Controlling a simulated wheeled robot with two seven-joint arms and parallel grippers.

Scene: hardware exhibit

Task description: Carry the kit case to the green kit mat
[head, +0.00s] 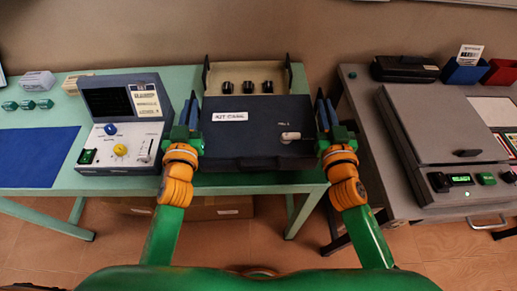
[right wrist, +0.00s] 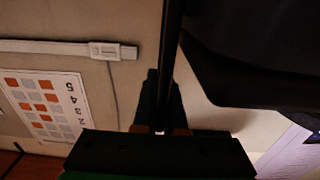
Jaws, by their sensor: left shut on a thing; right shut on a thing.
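The kit case (head: 255,140) is a dark blue box with a white "KIT CASE" label and a small light latch or handle on its right. It is at the front of the pale green table, between my two grippers. My left gripper (head: 190,110) is shut at the case's left side. My right gripper (head: 326,114) is shut at its right side. In the right wrist view, the right gripper (right wrist: 160,120) closes on a thin dark bar beside the dark case (right wrist: 250,50). I cannot tell whether the case touches the table. No green kit mat can be made out.
A beige panel with black knobs (head: 243,78) stands right behind the case. A white instrument with a screen (head: 125,120) is close on the left, and a blue mat (head: 38,155) lies further left. A grey table (head: 360,95) with a grey device (head: 445,130) is on the right.

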